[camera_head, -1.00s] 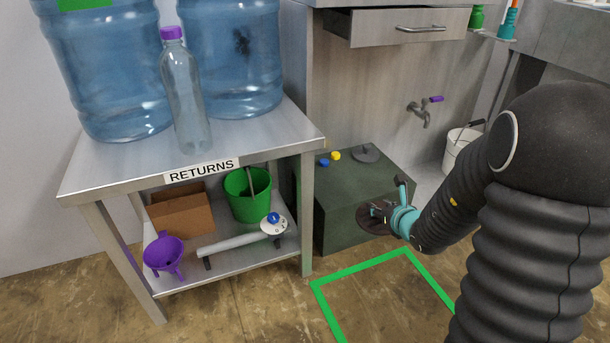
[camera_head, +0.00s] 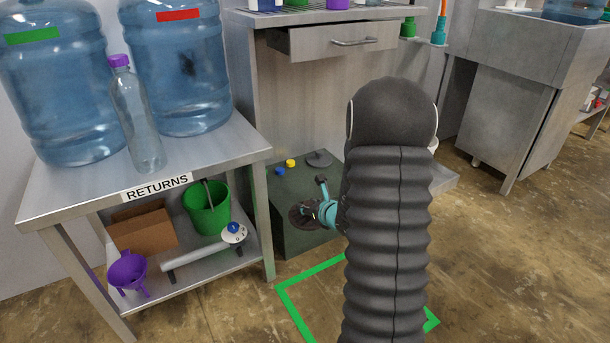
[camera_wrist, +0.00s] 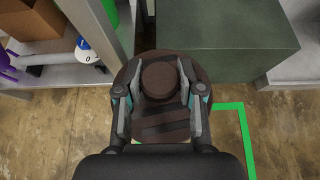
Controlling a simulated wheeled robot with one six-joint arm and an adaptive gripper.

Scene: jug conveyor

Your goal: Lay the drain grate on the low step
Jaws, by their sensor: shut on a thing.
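The drain grate (camera_wrist: 162,130) is a dark brown slotted disc with a round knob (camera_wrist: 159,78). My gripper (camera_wrist: 160,92) is shut on the knob, one finger on each side. In the head view the grate (camera_head: 303,213) hangs in front of the low step's front face, below its top edge, and my gripper (camera_head: 326,206) is at its right. The low step (camera_head: 290,238) is a dark green block. In the wrist view the step (camera_wrist: 225,42) lies just beyond the grate, to the upper right. Whether they touch cannot be told.
The step's top holds a blue cap (camera_head: 280,171), a yellow cap (camera_head: 290,163) and a grey disc (camera_head: 320,158) at the back; its front top looks clear. The RETURNS table (camera_head: 262,222) stands close on the left. A green square outline (camera_head: 290,305) marks the floor in front.

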